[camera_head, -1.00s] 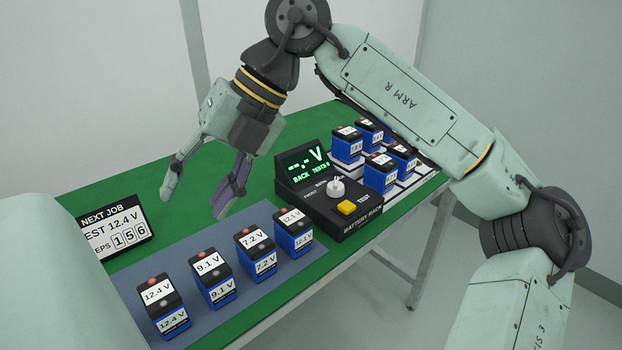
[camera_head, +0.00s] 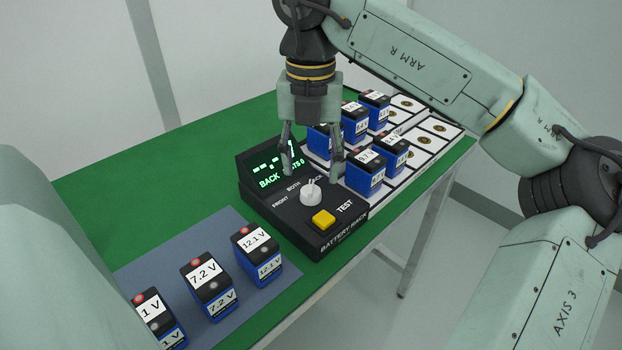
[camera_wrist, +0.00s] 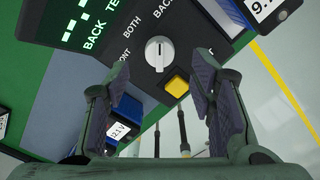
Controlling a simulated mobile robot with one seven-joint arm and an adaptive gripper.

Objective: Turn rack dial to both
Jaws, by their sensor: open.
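The rack dial is a white knob (camera_head: 311,194) on the black battery rack box (camera_head: 291,222), with FRONT, BOTH and BACK printed around it. The lit green display (camera_head: 274,171) reads BACK. In the wrist view the dial (camera_wrist: 159,53) shows a dark line on its top, near the picture's middle. My gripper (camera_head: 312,172) is open and points down over the rear of the box, close above and behind the dial. Its two fingers stand apart with nothing between them. One finger partly hides the display and the BACK label. In the wrist view the gripper (camera_wrist: 151,84) is open too.
A yellow TEST button (camera_head: 323,219) sits beside the dial. Blue batteries (camera_head: 364,172) stand in white slots behind the box, close to the right finger. Several more batteries (camera_head: 258,256) stand on the grey-blue mat (camera_head: 142,262). The green table is clear at back left.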

